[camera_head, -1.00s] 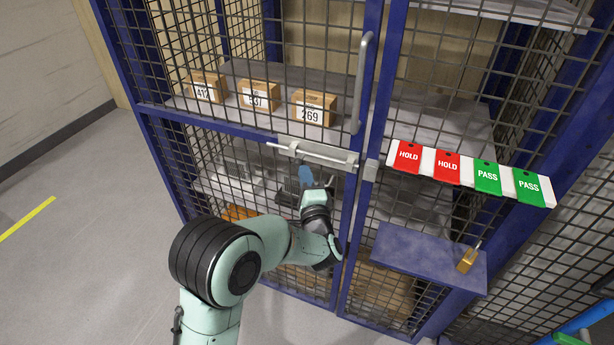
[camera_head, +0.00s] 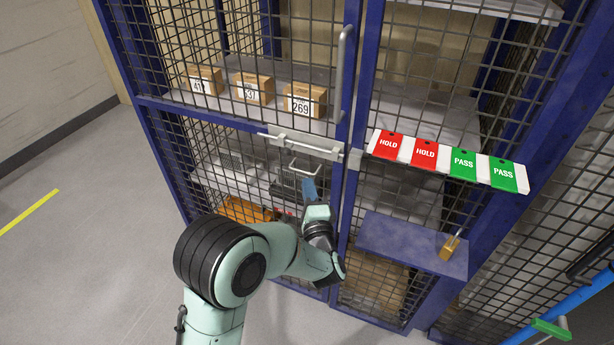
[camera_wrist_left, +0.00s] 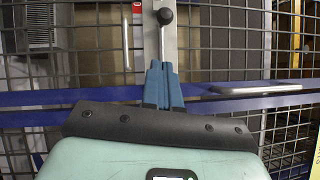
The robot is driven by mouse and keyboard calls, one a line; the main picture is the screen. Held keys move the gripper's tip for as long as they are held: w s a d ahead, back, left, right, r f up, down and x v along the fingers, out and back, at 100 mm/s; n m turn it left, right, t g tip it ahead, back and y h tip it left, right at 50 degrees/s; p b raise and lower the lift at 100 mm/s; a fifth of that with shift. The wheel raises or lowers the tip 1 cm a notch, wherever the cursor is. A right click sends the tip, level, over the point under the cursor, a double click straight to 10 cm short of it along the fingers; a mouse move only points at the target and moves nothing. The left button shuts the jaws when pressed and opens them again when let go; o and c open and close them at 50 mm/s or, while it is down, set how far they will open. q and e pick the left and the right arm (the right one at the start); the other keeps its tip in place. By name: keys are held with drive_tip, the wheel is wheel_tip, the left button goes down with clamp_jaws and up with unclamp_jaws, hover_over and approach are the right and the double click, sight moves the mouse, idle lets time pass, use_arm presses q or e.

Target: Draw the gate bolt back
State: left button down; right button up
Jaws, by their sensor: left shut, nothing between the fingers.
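The gate bolt (camera_head: 312,146) is a pale metal bar on a plate across the blue-framed mesh gate, at mid-height in the head view. A thin bent metal handle (camera_head: 304,171) shows just below it. My left gripper (camera_head: 309,184) has blue fingers that point up toward the bolt from below. In the left wrist view the fingers (camera_wrist_left: 163,68) are shut and empty, with a metal rod (camera_wrist_left: 162,45) and its dark knob (camera_wrist_left: 165,16) just beyond the tips. I cannot tell whether the tips touch the rod. My right gripper is out of view.
A vertical pull handle (camera_head: 342,72) stands above the bolt. Red HOLD and green PASS tags (camera_head: 462,164) hang on a white strip to the right. A brass padlock (camera_head: 450,247) rests on a blue ledge (camera_head: 400,241). Numbered boxes (camera_head: 304,100) stand inside. Floor at left is clear.

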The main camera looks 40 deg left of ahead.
use_arm(q)
drive_tip(key=v, duration=0.4)
drive_tip(key=shift+s+d+f, duration=0.1)
drive_tip(key=shift+s+d, duration=0.05)
idle(0.4)
